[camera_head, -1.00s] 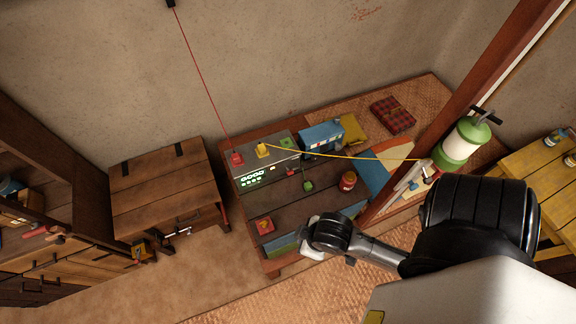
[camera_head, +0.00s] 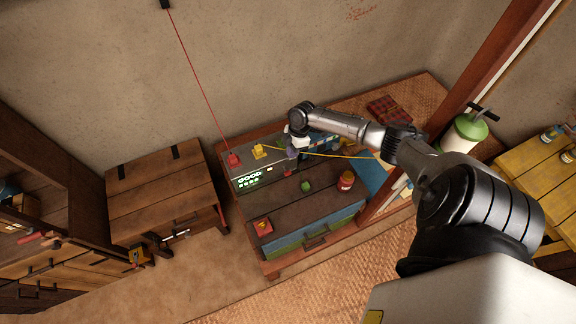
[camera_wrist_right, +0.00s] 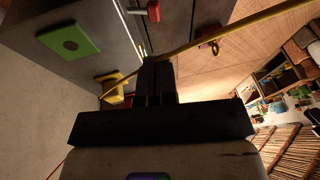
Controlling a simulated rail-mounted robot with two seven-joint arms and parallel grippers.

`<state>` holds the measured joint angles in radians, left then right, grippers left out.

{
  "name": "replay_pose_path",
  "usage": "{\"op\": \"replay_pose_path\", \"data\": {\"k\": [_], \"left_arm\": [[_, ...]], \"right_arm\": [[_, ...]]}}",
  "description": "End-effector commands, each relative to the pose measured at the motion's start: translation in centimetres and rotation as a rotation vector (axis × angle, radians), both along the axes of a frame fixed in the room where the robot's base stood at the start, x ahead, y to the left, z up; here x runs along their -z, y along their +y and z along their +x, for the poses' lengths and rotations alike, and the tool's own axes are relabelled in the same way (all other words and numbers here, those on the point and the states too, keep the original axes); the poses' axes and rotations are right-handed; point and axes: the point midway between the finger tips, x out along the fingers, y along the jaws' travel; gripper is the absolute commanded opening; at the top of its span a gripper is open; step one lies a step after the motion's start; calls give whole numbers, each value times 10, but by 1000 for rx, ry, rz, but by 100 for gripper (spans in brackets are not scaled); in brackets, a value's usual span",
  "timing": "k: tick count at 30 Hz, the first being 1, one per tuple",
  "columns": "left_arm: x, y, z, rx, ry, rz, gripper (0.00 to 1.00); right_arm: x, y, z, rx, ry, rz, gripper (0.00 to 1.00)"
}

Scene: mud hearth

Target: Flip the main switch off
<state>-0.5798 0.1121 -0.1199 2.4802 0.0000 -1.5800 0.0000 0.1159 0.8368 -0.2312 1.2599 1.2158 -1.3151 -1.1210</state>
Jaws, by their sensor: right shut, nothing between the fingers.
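A grey metal box (camera_head: 242,168) with lit green indicators stands at the back left of the low wooden table. A small red part (camera_head: 287,172) shows on its front near the right end. In the right wrist view a red handle (camera_wrist_right: 147,10) on a metal stem stands out from the box face, beyond the fingertips; I cannot tell for sure that it is the main switch. My right gripper (camera_head: 292,153) is shut and empty, just above the box's right end. Its dark fingers (camera_wrist_right: 157,65) lie close to a yellow cable. My left gripper is not in view.
Red (camera_head: 233,160) and yellow (camera_head: 259,151) plugs sit on the box top. The yellow cable (camera_head: 335,156) stretches right, past my gripper. A green plug (camera_head: 305,186), a red jar (camera_head: 346,180) and a red block (camera_head: 263,226) are on the table. The front tabletop is mostly clear.

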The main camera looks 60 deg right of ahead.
Motion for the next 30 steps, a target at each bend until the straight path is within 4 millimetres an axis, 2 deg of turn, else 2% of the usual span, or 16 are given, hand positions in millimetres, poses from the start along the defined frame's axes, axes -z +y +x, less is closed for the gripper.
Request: {"op": "replay_pose_path", "data": {"k": [1, 4, 17, 23, 30], "left_arm": [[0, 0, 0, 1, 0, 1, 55], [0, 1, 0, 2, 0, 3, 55], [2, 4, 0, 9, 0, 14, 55], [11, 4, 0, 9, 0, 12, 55], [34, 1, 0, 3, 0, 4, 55]], "right_arm": [[-3, -8, 3, 6, -7, 0, 0], [-6, -15, 5, 8, -15, 5, 0], [-5, -15, 5, 8, -16, 7, 0], [8, -12, 5, 8, -15, 8, 0], [39, -1, 7, 7, -14, 9, 0]]}}
